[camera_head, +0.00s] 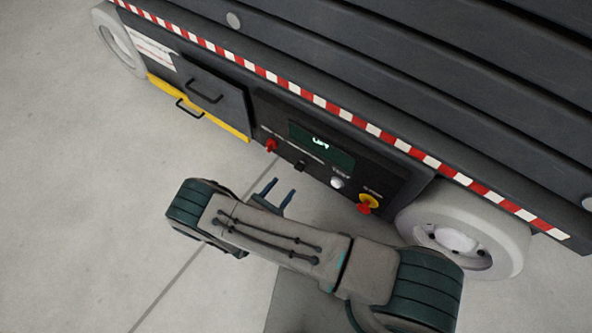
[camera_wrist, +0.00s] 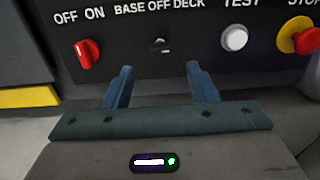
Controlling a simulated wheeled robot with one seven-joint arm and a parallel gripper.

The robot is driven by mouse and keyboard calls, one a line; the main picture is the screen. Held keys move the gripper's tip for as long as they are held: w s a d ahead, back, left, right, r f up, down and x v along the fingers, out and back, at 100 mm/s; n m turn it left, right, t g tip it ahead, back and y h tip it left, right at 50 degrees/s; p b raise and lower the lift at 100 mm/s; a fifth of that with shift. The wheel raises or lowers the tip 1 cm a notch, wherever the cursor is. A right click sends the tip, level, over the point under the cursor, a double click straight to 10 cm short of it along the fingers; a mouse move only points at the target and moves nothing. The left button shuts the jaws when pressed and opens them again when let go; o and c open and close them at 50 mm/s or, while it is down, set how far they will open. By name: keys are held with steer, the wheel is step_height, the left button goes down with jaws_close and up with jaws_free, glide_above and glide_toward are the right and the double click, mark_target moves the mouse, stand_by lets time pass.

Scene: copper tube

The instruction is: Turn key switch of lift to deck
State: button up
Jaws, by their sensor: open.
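The key switch (camera_wrist: 160,45) is a small dark knob on the lift's black control panel (camera_head: 318,160), under the label "BASE OFF DECK" in the wrist view. In the head view the key switch (camera_head: 300,166) is a small black shape between the red knob and the white button. Its exact setting is too dark to tell. My gripper (camera_wrist: 160,72) is open and empty, its two blue fingers apart in front of the panel, with the key switch between and beyond them. In the head view my gripper (camera_head: 280,188) is a short way in front of the panel, apart from it.
A red OFF/ON knob (camera_wrist: 87,53) is left of the key switch. A white TEST button (camera_wrist: 235,38) and a red-and-yellow STOP button (camera_wrist: 302,38) are to its right. A lift wheel (camera_head: 465,232) stands right of the panel, and a handled drawer (camera_head: 210,95) is on the left.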

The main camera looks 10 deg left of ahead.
mark_target(297, 170)
steer(key=b+x, duration=0.1)
steer(key=x, duration=0.8)
steer(key=shift+b, duration=0.4)
steer(key=c, duration=1)
